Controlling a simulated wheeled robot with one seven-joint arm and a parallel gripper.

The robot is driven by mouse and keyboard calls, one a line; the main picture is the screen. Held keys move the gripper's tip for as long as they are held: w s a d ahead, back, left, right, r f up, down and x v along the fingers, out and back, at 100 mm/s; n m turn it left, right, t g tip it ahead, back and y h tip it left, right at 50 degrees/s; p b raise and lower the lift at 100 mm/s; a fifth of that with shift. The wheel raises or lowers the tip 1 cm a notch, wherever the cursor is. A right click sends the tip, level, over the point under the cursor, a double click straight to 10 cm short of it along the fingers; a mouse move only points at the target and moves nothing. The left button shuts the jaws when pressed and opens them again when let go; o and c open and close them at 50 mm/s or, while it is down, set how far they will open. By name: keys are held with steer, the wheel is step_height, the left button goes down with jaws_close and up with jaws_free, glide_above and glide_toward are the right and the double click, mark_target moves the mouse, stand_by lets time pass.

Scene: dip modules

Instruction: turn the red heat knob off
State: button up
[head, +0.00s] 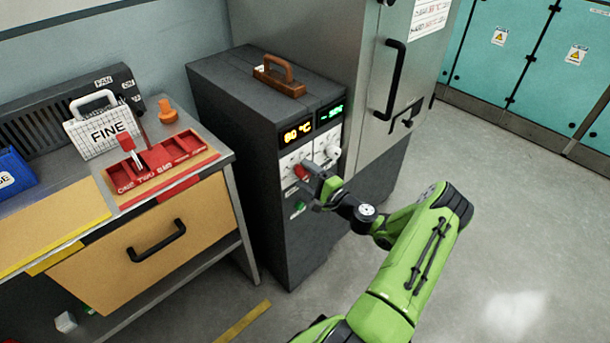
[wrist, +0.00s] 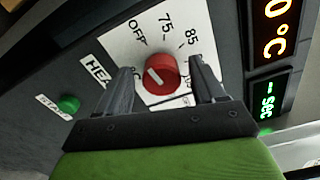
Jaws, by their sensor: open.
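The red heat knob (wrist: 165,73) sits on a white dial plate (wrist: 120,45) marked OFF, 75 and 85; lower marks are partly hidden. A short white line on the knob runs slantwise; I cannot tell which mark it points to. My gripper (wrist: 160,66) is open, with one finger on each side of the knob. Gaps show between fingers and knob in the wrist view. In the head view my gripper (head: 313,182) is right at the panel.
An orange display (head: 298,133) and a green display (head: 331,112) sit above the knob. A white knob (head: 332,151) is to its right, and a green button (wrist: 68,104) is nearby. A workbench with a red tray (head: 160,165) stands left; open floor lies right.

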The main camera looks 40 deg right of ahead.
steer(key=s+p, duration=0.2)
steer(key=s, duration=1.3)
steer(key=shift+d, duration=0.2)
steer(key=shift+w+r, duration=0.1)
steer(key=shift+w, duration=0.05)
steer(key=w+a+r+n+g+y+p, duration=0.2)
steer(key=w+a+r+n+g+y, duration=0.1)
steer(key=a+r+n+g, duration=0.4)
steer(key=w+a+r+n+g+y+p, duration=0.25)
steer(key=a+n+g+y, duration=0.2)
steer(key=a, duration=0.45)
steer(key=s+a+r+n+g+h+p, duration=0.2)
steer(key=s+a+r+n+h, duration=0.15)
steer(key=a+r, duration=0.35)
steer(key=s+a+r+n+g+h+p, duration=0.1)
steer(key=s+a+r+n+h, duration=0.25)
steer(key=a+r, duration=0.4)
steer(key=s+r+n+t+h+p, duration=0.1)
steer(key=s+r+n+t+p, duration=0.1)
steer(key=s+r, duration=0.6)
steer(key=shift+s+d, duration=0.15)
steer(key=shift+s, duration=0.3)
